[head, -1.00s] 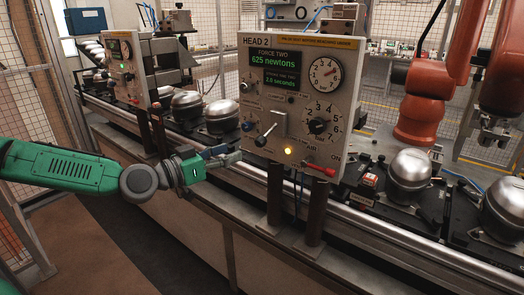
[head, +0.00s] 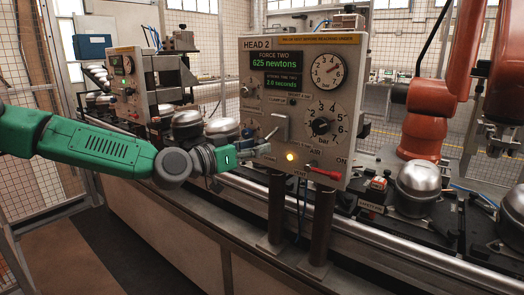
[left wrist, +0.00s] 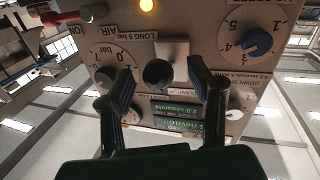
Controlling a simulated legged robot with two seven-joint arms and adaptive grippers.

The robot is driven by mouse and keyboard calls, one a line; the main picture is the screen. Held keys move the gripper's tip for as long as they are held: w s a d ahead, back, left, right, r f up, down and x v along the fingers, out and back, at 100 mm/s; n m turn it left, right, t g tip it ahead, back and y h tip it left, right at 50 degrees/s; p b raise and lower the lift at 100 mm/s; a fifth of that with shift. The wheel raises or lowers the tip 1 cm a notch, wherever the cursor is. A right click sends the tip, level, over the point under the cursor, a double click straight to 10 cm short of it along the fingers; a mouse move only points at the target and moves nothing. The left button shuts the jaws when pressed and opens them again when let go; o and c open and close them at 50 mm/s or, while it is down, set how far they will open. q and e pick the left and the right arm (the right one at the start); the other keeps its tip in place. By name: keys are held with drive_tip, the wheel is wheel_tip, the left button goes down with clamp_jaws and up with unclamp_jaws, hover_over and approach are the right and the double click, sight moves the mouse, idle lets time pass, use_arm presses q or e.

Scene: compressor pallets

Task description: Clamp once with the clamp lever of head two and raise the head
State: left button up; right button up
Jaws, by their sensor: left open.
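The head two control panel (head: 300,85) is a grey box on two posts, labelled HEAD 2, its display reading 625 newtons. A lever with a black knob stands out from a pale plate on its front; the plate (head: 280,127) shows in the head view. In the left wrist view the panel appears upside down, and the black knob (left wrist: 157,73) lies between my fingers. My left gripper (head: 255,149) is open at the panel's lower left front; it also shows in the left wrist view (left wrist: 164,88). Contact with the knob cannot be told. My right gripper is out of view.
A red-handled lever (head: 325,172) and a lit yellow lamp (head: 290,157) are low on the panel. Another panel (head: 130,83) stands at the left. Silver compressors (head: 423,187) sit along the line. An orange robot arm (head: 425,112) stands at the right.

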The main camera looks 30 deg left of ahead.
sight(268, 138)
use_arm(q)
drive_tip(key=shift+x, duration=1.1)
clamp_jaws()
drive_tip(key=shift+r, duration=0.1)
